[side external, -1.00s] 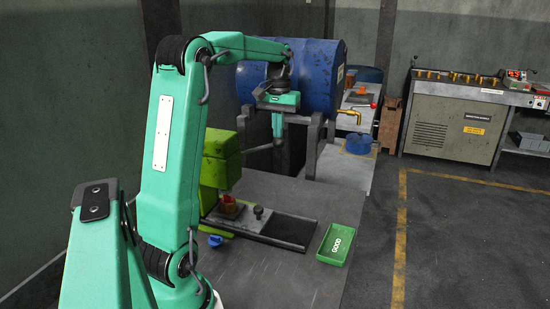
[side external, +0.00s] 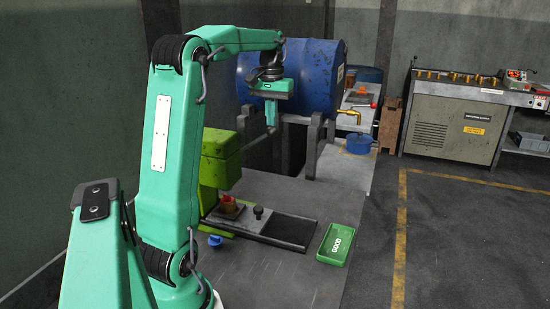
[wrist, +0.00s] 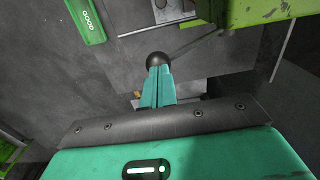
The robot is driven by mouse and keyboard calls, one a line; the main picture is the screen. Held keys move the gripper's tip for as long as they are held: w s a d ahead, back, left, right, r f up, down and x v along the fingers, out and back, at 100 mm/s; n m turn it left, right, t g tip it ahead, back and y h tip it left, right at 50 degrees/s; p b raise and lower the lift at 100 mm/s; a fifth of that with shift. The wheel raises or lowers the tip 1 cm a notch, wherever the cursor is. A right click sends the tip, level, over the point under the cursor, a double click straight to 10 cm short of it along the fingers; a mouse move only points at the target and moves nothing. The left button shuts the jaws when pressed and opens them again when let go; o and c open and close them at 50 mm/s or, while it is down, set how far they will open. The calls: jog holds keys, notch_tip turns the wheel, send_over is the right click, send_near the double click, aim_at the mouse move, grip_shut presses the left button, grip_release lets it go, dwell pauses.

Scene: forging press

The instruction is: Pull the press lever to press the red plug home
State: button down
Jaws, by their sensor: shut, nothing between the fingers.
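The green press (side external: 220,160) stands at the left of the bench, with the red plug (side external: 227,198) on a fixture under its head. Whether the plug is fully seated is too small to tell. The press lever (side external: 256,138) is a thin rod reaching right from the press to my gripper (side external: 271,126). In the wrist view the lever's black ball knob (wrist: 158,60) sits right at the tips of my gripper (wrist: 158,72). My fingers are shut with nothing between them; whether they touch the knob is unclear. The plug is not clearly seen in the wrist view.
A blue part (side external: 215,241) lies in front of the press. A blue drum (side external: 320,75) on a stand is behind my gripper.

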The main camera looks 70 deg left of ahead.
jog(key=shift+s+a+r, duration=0.2)
jog(key=shift+r, duration=0.15)
dwell(0.5)
jog(key=shift+r, duration=3)
